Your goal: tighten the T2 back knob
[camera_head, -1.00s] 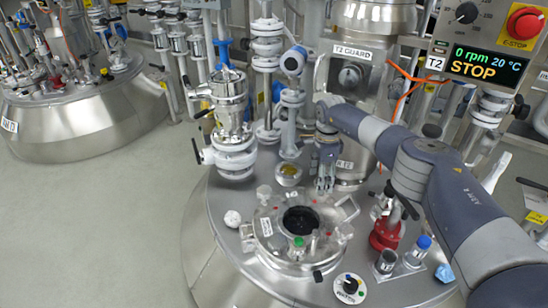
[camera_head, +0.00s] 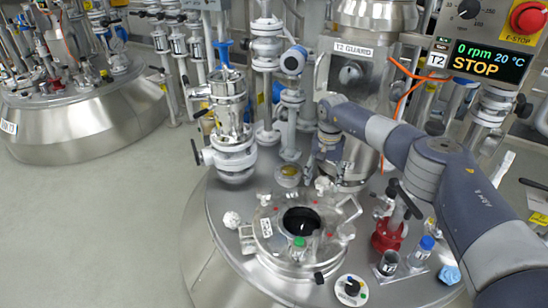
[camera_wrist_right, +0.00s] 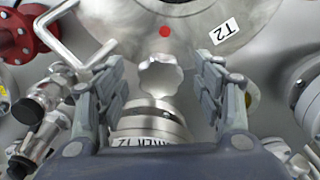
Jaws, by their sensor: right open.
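The T2 reactor lid (camera_head: 268,245) has a dark round opening and a raised clear rim. A pale lobed knob (camera_head: 322,184) stands at the back of the lid; in the right wrist view a pale lobed knob (camera_wrist_right: 160,75) lies between the two fingers. My right gripper (camera_head: 328,165) is behind the lid. In the right wrist view it (camera_wrist_right: 162,85) is open, with a finger on each side of the knob and a gap to both. Whether its fingertips reach the knob's height is hard to tell. My left gripper is not in view.
A red valve (camera_head: 388,237), a blue-capped vial (camera_head: 424,248) and a switch dial (camera_head: 351,289) stand on the vessel top right of the lid. A glass and steel column (camera_head: 230,130) stands at left. The T2 panel (camera_head: 484,58) reads 0 rpm, STOP.

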